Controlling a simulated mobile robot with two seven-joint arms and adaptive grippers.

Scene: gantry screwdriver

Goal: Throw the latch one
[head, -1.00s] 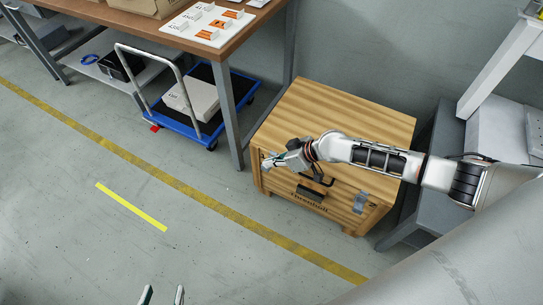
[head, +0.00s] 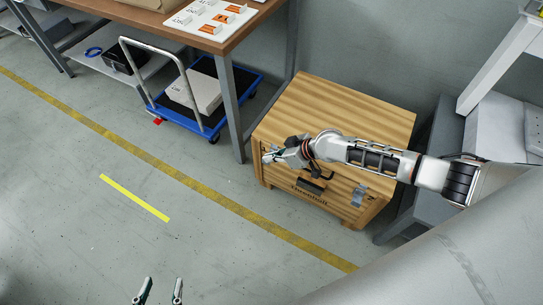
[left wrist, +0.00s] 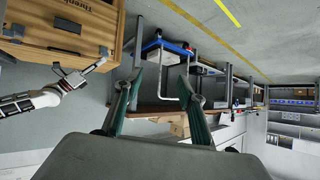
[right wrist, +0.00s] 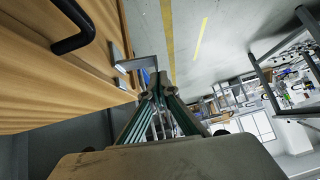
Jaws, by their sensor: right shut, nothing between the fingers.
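The wooden crate (head: 345,112) stands on the floor, with a black handle and grey metal latches on its front. One latch (head: 360,194) shows near the front's right end. Another, L-shaped latch (right wrist: 128,62) sticks out from the crate in the right wrist view; it also shows in the left wrist view (left wrist: 101,60). My right gripper (head: 267,157) is at the crate's left front end. It is shut and empty, its fingertips (right wrist: 158,84) close to this latch; I cannot tell whether they touch. My left gripper (head: 160,291) is open and empty, away from the crate.
A workbench (head: 180,28) with a white board of labelled parts stands left of the crate. A blue trolley (head: 207,124) carrying a box is parked under it. Grey steps or furniture (head: 425,160) stand close to the crate's right. The floor in front is clear.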

